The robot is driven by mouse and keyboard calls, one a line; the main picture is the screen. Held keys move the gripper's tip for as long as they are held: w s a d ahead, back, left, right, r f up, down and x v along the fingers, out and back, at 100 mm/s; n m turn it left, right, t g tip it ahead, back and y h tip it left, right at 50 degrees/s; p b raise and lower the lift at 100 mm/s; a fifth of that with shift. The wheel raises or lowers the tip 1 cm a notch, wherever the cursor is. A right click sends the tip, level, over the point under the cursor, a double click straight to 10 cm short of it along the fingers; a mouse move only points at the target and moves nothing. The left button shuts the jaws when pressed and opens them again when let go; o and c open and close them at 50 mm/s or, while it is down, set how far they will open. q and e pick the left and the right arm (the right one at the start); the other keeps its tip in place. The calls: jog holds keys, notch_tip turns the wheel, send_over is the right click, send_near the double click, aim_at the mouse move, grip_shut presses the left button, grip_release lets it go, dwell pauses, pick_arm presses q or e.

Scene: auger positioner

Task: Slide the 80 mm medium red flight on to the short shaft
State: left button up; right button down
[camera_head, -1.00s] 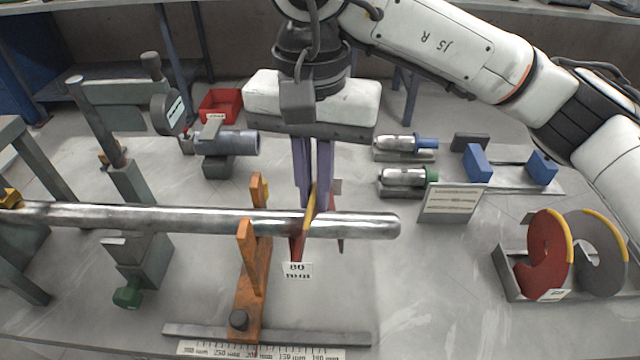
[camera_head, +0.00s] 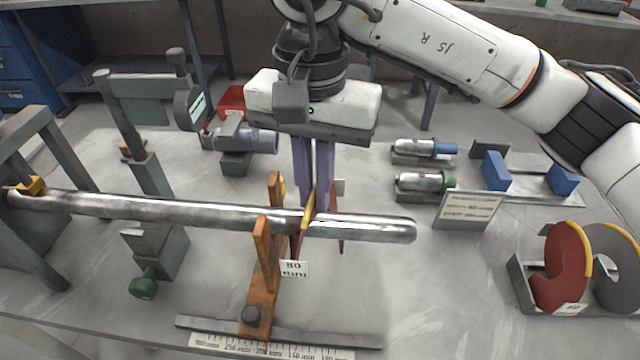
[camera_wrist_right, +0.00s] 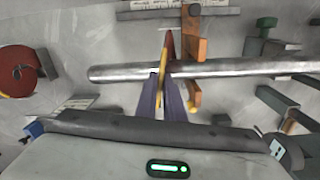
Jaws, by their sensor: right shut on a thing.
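The shaft (camera_head: 150,207) is a shiny bare metal bar lying level across the head view, with its rounded free end at right. The 80 mm red flight (camera_head: 307,216), with a yellow edge and a white "80 mm" tag (camera_head: 294,268), sits around the shaft a short way in from that end. My right gripper (camera_head: 314,203) points down from above and is shut on the flight's yellow edge. In the right wrist view the flight (camera_wrist_right: 169,47) shows across the shaft, close beside the orange stand. The fingers hide part of the flight. My left gripper is not in view.
The orange forked stand (camera_head: 262,285) straddles the shaft just left of the flight, on a ruler rail (camera_head: 270,345). A grey post with a dial (camera_head: 190,107) stands further left. Another red flight (camera_head: 558,270) and a grey one (camera_head: 615,265) rest in a rack at right.

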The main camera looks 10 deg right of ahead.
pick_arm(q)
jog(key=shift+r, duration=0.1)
pick_arm(e)
jog(key=shift+w+a+r, duration=0.1)
jog(key=shift+w+a, duration=0.1)
jog(key=shift+a, duration=0.7)
jog(key=c, duration=1.8)
grip_release()
pick_arm(q)
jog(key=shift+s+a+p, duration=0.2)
jog(key=shift+p, duration=0.2)
pick_arm(e)
notch_tip(320, 180, up, 10)
jog(key=shift+r, duration=0.1)
